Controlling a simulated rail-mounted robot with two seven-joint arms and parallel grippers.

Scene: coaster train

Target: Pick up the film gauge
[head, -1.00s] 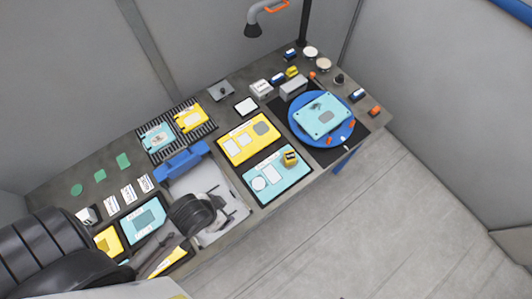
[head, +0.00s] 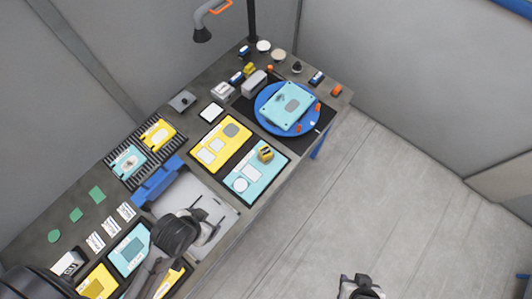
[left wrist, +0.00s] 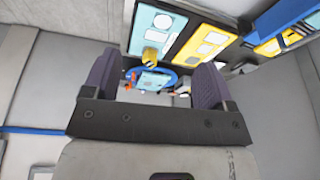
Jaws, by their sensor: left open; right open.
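A small yellow device with a dark face, which looks like the film gauge (head: 265,153), stands on the teal board (head: 263,178) near the table's front edge. It also shows in the left wrist view as a yellow block (left wrist: 150,54), beyond and between my fingers. My left gripper (head: 210,218) is open and empty over the grey tray, to the lower left of the gauge and apart from it. Its two dark fingers (left wrist: 152,88) stand wide apart in the left wrist view. My right gripper (head: 361,284) is open at the bottom edge of the head view, off the table over the floor.
A yellow board (head: 220,142) lies behind the teal board. A blue turntable (head: 262,109) bearing a teal panel stands to the upper right, with small orange pieces nearby.

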